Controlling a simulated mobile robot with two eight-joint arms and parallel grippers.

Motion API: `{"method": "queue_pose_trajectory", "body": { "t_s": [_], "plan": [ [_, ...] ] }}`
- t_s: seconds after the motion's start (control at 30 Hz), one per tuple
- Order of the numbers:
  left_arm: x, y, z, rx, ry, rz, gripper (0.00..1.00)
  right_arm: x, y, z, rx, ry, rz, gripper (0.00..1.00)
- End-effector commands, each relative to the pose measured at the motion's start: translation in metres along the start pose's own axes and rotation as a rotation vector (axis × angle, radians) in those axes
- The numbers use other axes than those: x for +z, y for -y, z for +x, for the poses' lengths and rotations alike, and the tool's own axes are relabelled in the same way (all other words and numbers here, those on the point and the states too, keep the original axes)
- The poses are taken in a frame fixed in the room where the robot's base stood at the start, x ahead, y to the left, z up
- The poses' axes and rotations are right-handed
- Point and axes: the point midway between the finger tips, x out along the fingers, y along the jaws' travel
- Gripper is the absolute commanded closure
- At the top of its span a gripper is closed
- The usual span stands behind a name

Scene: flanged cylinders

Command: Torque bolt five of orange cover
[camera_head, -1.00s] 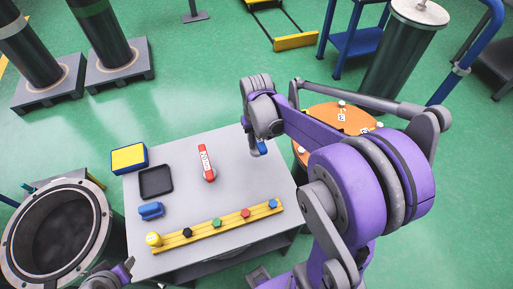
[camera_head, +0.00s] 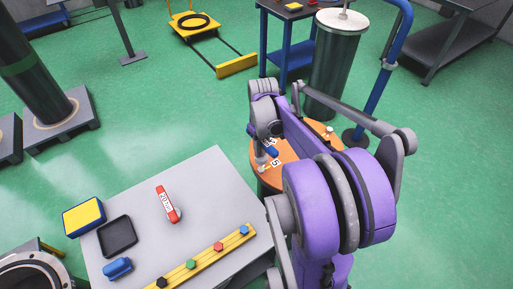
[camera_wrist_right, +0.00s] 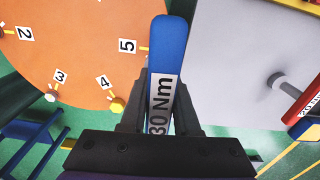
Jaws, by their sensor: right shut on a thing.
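The round orange cover (camera_head: 297,151) lies beyond the table's right corner, partly hidden by my right arm. In the right wrist view the orange cover (camera_wrist_right: 65,45) shows number labels 2 to 5 along its rim. Bolts with pale heads stand beside labels 3 (camera_wrist_right: 59,77) and 4 (camera_wrist_right: 103,82). The spot beside label 5 (camera_wrist_right: 127,46) is partly hidden by the tool. My right gripper (camera_wrist_right: 160,108) is shut on a blue torque wrench (camera_wrist_right: 167,45) marked 30 Nm. In the head view my right gripper (camera_head: 266,140) is over the cover's left part. My left gripper is out of view.
The grey table (camera_head: 210,190) holds a red wrench (camera_head: 167,204), a black tray (camera_head: 117,237), a yellow-blue box (camera_head: 84,216), a blue block (camera_head: 117,268) and a yellow rail (camera_head: 210,256) with coloured hex pieces. A dark cylinder (camera_head: 335,70) stands behind the cover.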

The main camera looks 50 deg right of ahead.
Motion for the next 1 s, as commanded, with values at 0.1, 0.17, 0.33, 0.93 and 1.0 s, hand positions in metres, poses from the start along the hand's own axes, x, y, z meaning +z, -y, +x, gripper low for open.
{"method": "queue_pose_trajectory", "body": {
  "t_s": [0.1,0.17,0.33,0.93,1.0],
  "plan": [
    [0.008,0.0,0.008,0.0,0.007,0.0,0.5,0.001,0.0,0.013,0.0,0.002,0.0,1.0],
    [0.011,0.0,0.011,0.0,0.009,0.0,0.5,0.001,0.0,0.018,0.0,0.002,0.0,1.0],
    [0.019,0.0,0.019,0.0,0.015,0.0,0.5,0.001,0.0,0.032,0.0,0.002,0.001,1.0],
    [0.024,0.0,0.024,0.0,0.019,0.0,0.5,-0.001,0.001,0.041,0.0,0.0,0.001,1.0],
    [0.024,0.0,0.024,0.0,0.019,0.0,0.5,-0.001,0.001,0.041,0.0,0.0,0.001,1.0]
  ]
}}
